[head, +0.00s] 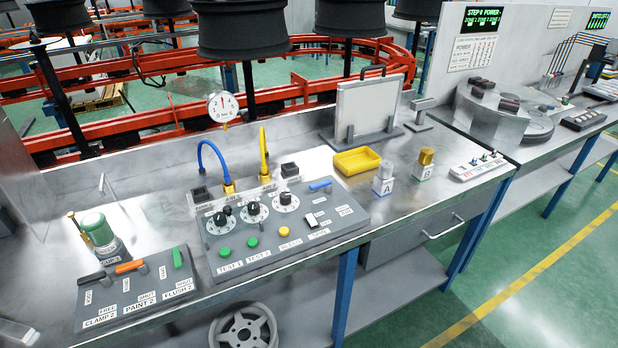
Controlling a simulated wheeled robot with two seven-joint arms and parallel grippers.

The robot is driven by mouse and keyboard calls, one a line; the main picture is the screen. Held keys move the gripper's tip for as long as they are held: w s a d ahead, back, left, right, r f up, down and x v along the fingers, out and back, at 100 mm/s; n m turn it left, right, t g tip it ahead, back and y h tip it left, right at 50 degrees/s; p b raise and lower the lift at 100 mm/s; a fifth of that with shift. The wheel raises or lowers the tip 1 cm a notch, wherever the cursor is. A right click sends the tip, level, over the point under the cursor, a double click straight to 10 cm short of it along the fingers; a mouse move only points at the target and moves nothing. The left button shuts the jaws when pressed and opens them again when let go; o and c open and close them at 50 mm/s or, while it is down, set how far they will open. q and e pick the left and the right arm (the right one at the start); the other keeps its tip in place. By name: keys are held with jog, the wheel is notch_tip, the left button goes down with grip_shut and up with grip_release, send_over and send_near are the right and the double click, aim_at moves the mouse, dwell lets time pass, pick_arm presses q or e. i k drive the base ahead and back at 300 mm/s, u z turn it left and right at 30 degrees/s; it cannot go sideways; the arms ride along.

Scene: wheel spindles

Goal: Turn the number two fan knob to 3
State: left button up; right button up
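A grey control panel (330,226) lies on the steel bench. Along its back row are three black knobs on round white dials: a left knob (220,219), a middle knob (253,208) and a right knob (285,198). The dial numbers and knob labels are too small to read, so I cannot tell for sure which is the number two fan knob or where each points. Neither of my grippers is in view.
A lever panel (135,290) is at left, a yellow tray (357,162) at right.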

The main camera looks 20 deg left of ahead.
aim_at(285, 197)
jog(key=u, duration=0.6)
jog(key=i, duration=0.9)
jog(key=u, duration=0.9)
